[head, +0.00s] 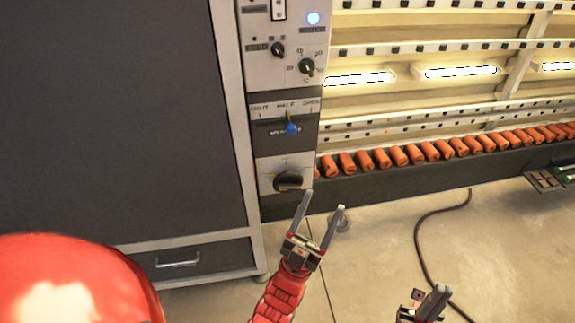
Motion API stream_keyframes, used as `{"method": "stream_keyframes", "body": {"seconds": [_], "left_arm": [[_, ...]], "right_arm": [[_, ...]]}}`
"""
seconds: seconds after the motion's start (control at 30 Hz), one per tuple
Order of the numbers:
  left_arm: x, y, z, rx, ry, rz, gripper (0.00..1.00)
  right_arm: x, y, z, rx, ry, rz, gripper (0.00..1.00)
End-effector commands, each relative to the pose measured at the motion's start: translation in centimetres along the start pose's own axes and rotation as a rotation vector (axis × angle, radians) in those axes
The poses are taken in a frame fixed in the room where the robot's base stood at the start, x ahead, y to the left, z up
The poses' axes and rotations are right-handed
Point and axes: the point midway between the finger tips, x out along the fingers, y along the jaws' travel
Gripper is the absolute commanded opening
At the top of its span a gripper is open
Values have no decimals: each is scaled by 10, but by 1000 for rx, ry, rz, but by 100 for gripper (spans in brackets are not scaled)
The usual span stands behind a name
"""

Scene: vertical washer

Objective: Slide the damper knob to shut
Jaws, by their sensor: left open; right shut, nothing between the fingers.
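The damper knob (291,128) is a small blue slider on a dark slot in the narrow control panel. The labels above the slot read SHUT at the left, HALF in the middle and OPEN at the right. The knob sits about under HALF. My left gripper (323,202) is open and empty, below and to the right of the knob, with its fingers pointing up near the panel's lower end. It is apart from the knob. My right gripper (438,290) is shut and empty at the bottom, well to the right and below.
A large black dial (289,180) is under the slider, close to my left fingertips. A dark cabinet (115,120) stands left. Orange cylinders (413,153) line the rack at right. A cable (420,245) lies on the floor.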

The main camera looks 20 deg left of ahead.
Motion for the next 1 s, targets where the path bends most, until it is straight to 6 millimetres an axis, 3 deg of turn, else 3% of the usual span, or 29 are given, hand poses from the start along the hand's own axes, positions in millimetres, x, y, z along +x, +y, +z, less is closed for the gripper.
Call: {"method": "stream_keyframes", "body": {"seconds": [0.1, 0.2, 0.33, 0.43, 0.5, 0.6, 0.77, 1.0], "left_arm": [[19, 55, 49, -19, -177, 139, 66], [29, 88, 90, 20, -348, 211, 66], [38, 96, 132, 118, -555, 199, 66], [45, 77, 149, 203, -695, 101, 66], [46, 54, 154, 254, -784, -8, 66], [44, 13, 146, 299, -881, -206, 66], [22, -42, 122, 311, -981, -505, 66], [3, -72, 105, 298, -1027, -688, 66]], "right_arm": [[-10, 0, 2, 0, 0, 0, 0], [-16, -1, 3, 0, 0, 0, 0], [-24, -1, 4, 0, 0, 0, 0], [-29, -1, 5, 0, 0, 0, 0], [-33, -2, 6, 0, 0, 0, 0], [-38, -2, 6, 0, 0, 0, 0], [-44, -2, 7, 0, 0, 0, 0], [-44, -2, 7, 0, 0, 0, 0]]}}
